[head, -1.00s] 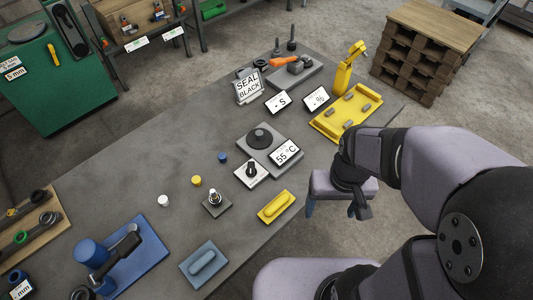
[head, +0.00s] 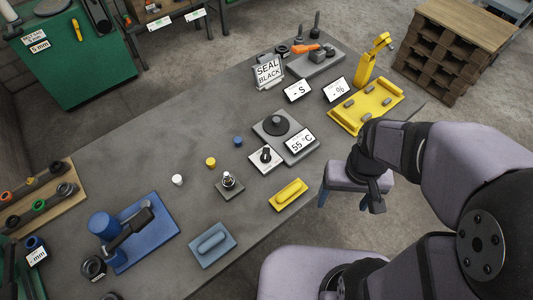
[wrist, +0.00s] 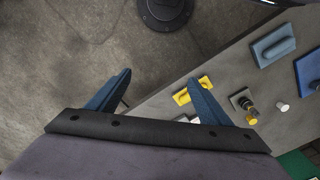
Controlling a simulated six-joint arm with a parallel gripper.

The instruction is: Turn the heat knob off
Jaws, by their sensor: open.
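A black knob (head: 266,155) with a light mark sits on a small white plate (head: 259,166). It stands in front of a grey unit with a round dark top (head: 277,122) and a display reading 55 °C (head: 300,141). No label naming the heat knob is readable. My gripper (head: 376,200) hangs beyond the table's right edge, apart from the knob. In the wrist view my gripper (wrist: 160,76) is open and empty, its two blue fingers spread above the floor and table edge. I cannot make out the black knob clearly there.
A yellow block with a handle (head: 288,194) lies between knob and table edge. A second knob on a grey plate (head: 229,184) and small white, yellow and blue buttons (head: 238,141) stand nearby. A yellow fixture (head: 367,106) is at the right.

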